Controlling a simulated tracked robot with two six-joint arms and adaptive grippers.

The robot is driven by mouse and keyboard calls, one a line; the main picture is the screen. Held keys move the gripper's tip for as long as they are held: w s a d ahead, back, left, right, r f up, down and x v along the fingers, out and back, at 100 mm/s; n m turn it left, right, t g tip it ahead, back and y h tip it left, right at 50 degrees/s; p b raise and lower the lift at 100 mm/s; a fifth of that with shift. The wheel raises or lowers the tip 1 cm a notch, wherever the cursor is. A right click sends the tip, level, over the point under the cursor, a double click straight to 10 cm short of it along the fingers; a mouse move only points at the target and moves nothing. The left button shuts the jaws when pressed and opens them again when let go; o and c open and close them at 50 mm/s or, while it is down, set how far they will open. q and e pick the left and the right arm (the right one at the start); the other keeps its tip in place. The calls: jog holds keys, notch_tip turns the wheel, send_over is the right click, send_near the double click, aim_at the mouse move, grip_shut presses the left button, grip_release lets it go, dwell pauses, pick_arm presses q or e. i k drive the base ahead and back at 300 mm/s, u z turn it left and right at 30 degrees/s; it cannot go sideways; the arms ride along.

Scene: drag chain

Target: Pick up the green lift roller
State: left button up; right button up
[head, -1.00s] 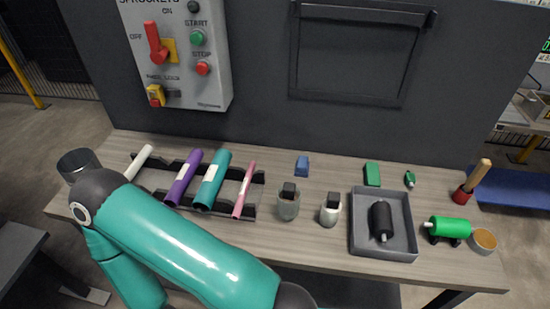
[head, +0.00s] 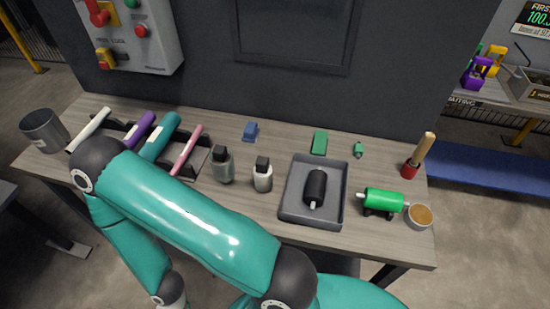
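The green lift roller (head: 384,200) lies near the right end of the wooden bench in the head view. It has pale shaft ends and rests on a small dark stand (head: 377,213). It sits between a grey tray and a small cup. Nothing of mine touches it. A teal arm of mine crosses the lower left and middle of the view, well to the left of the roller. Neither gripper is in view.
The grey tray (head: 334,220) beside the roller holds a black roller (head: 315,188). A cup with orange contents (head: 420,216) and a wooden-handled tool (head: 419,155) stand at the right. A dark panel rises behind the bench.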

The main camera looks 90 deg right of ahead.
aim_at(374, 198)
jog(key=z, duration=0.2)
jog(key=k, duration=1.35)
jog(key=z, duration=0.6)
jog(key=k, duration=0.5)
jog(key=z, duration=0.25)
